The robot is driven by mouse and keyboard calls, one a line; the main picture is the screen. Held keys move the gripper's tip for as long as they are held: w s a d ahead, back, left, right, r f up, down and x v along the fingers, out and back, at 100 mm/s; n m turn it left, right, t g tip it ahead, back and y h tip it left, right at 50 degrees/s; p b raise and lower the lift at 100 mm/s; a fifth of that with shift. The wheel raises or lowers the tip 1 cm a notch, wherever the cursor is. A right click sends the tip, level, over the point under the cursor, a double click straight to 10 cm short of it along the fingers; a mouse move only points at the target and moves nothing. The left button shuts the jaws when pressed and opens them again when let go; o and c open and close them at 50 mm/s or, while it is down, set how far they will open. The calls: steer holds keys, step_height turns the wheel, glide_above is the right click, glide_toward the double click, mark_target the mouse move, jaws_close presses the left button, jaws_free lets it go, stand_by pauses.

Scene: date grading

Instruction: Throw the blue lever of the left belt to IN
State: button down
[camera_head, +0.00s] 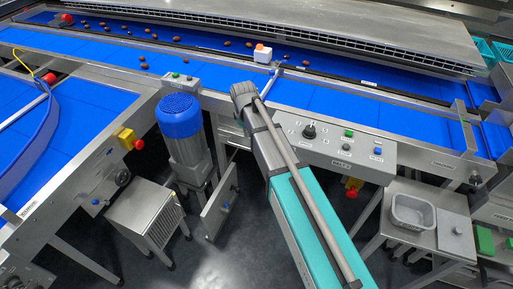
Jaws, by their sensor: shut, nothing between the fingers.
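The left belt (70,128) is a blue belt in a steel frame at the left of the head view. A small blue knob (95,201) sits on its front side panel, beside a small label; this looks like the blue lever, but its setting is too small to read. My gripper (242,90) is shut and empty, at the end of my arm over the front edge of the long rear belt. It is well to the right of the blue knob and apart from it. Its fingertips are hard to make out.
A blue-topped motor (180,117) stands between the left belt and my arm. A control panel (330,147) with a black knob and buttons is right of my arm. Brown dates lie on the rear belt (330,101), near a white and orange box (262,53). A grey tray (412,227) stands at right.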

steer(key=shift+f, duration=0.1)
step_height(320, 180, down, 10)
steer(key=b, duration=1)
steer(key=d, duration=0.1)
steer(key=s+d+r+p, duration=0.1)
steer(key=d, duration=0.1)
steer(key=shift+s+d+r, duration=0.25)
steer(key=shift+d+r, duration=0.1)
steer(key=shift+d, duration=0.15)
stand_by(0.3)
steer(key=shift+d+r+p, duration=0.1)
steer(key=shift+d+p, duration=0.05)
steer(key=shift+p, duration=0.2)
